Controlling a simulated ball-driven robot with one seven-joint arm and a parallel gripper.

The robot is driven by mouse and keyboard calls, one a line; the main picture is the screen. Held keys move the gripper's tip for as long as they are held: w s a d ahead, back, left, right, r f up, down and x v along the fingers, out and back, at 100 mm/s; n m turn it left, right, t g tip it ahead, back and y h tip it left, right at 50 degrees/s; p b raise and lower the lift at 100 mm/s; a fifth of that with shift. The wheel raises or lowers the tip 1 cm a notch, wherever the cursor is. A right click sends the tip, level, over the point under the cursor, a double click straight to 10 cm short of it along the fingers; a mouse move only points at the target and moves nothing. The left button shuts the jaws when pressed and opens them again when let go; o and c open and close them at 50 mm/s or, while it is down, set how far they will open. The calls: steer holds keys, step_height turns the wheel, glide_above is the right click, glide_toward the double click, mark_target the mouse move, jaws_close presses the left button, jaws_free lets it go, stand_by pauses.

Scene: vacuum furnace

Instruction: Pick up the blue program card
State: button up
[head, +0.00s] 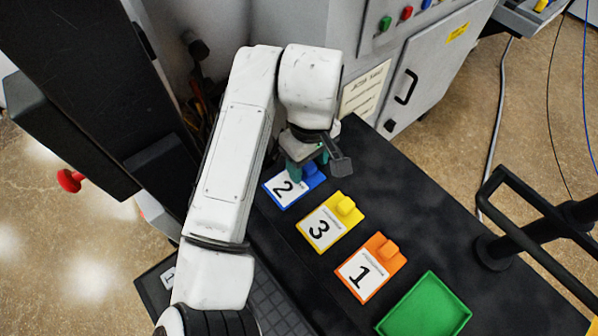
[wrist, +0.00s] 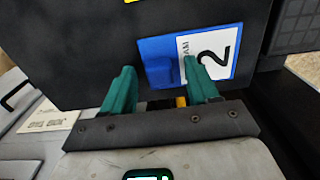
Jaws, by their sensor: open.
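The blue program card (head: 281,190) bears a white label with a "2" and lies flat on the black bench top, at the left end of a row of cards. A raised blue block stands on its far end. My gripper (head: 307,172) is directly above that end, pointing down and empty. In the wrist view, the blue card (wrist: 224,58) is just beyond the two green fingertips, and its block (wrist: 160,70) shows between them. My gripper (wrist: 160,78) is open in that view. I cannot tell whether the fingers straddle the block or hover above it.
A yellow card "3" (head: 322,232) and an orange card "1" (head: 364,277) lie to the right of the blue card. A green tray (head: 424,308) is beyond them. A keyboard (head: 275,300) lies in front. The grey furnace cabinet (head: 425,70) stands behind the bench.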

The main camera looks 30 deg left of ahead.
mark_target(289, 187)
jaws_close()
stand_by(0.5)
steer(key=shift+r, duration=0.6)
steer(key=s+a+r, duration=0.2)
steer(key=s+r, duration=0.9)
steer(key=s, duration=0.2)
steer(key=shift+s+a+r+b, duration=0.35)
steer(key=shift+s+a+b, duration=0.05)
